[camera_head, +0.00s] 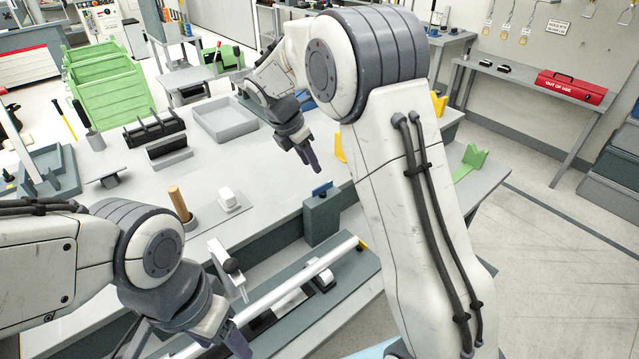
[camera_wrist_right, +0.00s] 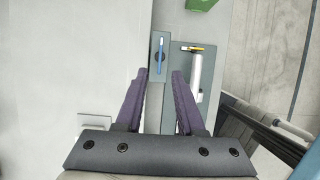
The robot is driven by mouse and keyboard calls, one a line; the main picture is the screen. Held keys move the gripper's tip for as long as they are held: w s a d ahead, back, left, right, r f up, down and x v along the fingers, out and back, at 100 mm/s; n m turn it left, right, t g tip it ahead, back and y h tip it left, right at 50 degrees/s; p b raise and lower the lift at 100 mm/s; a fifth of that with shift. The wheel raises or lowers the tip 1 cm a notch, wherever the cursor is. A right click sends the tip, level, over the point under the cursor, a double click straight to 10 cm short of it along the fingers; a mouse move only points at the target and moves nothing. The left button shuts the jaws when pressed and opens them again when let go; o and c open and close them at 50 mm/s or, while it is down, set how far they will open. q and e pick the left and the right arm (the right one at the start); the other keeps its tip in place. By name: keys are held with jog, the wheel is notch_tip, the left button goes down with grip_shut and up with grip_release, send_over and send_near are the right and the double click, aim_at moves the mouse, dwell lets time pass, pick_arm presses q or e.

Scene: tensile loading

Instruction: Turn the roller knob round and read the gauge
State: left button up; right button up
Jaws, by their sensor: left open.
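A long pale roller (camera_head: 300,285) with a yellow mark at its far end lies along a dark bed in the head view. Its far part (camera_wrist_right: 196,75) shows in the right wrist view. I cannot make out a gauge face. My left gripper (camera_head: 195,340) is open over the roller's near end, partly cut off by the frame. My right gripper (camera_head: 308,158) is above the bench, apart from the roller; its fingers are spread and empty in the wrist view (camera_wrist_right: 159,76).
A grey block with a blue top (camera_head: 322,215) stands between bench and roller. The bench holds a shallow tray (camera_head: 222,118), a wooden-handled tool (camera_head: 179,204), a small white block (camera_head: 228,198) and a black rack (camera_head: 154,132). My right arm hides the bench's right part.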

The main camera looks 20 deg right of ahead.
aim_at(322, 191)
jog(key=p+x, duration=0.1)
jog(key=x, duration=0.8)
jog(key=shift+f, duration=0.3)
grip_shut()
